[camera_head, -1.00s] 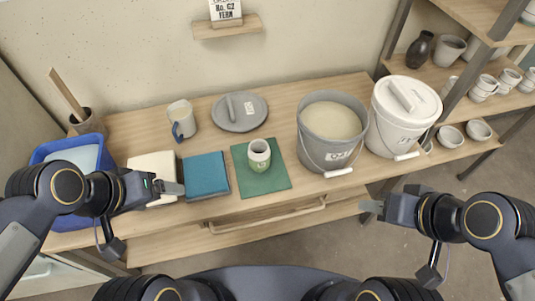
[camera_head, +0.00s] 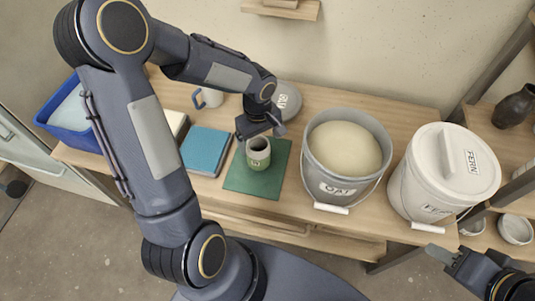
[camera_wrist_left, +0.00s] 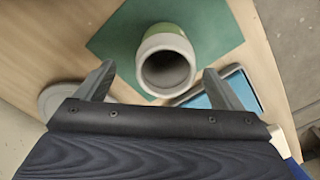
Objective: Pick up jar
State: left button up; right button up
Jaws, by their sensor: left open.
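The jar (camera_head: 258,158) is small, with a pale rim and green lower part. It stands upright on the green mat (camera_head: 243,180) on the table. My left gripper (camera_head: 264,131) is just above and behind the jar in the head view. In the left wrist view the jar (camera_wrist_left: 166,62) shows its dark open mouth just beyond and between the two spread fingers (camera_wrist_left: 160,85). The left gripper is open and empty. My right gripper (camera_head: 443,256) is at the lower right, off the table; its fingers are too unclear to tell their state.
A grey bucket (camera_head: 318,187) with pale contents stands right of the mat, and a white lidded bucket (camera_head: 416,195) further right. A teal book (camera_head: 206,150) lies left of the mat. A grey lid (camera_head: 287,101), a mug (camera_head: 212,98) and a blue bin (camera_head: 62,137) are also on the table.

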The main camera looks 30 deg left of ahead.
pick_arm(q)
jog(key=f, duration=0.7)
jog(key=shift+s+a, duration=0.15)
jog(key=shift+s, duration=0.15)
jog(key=c, duration=1.3)
jog(key=shift+r, duration=0.1)
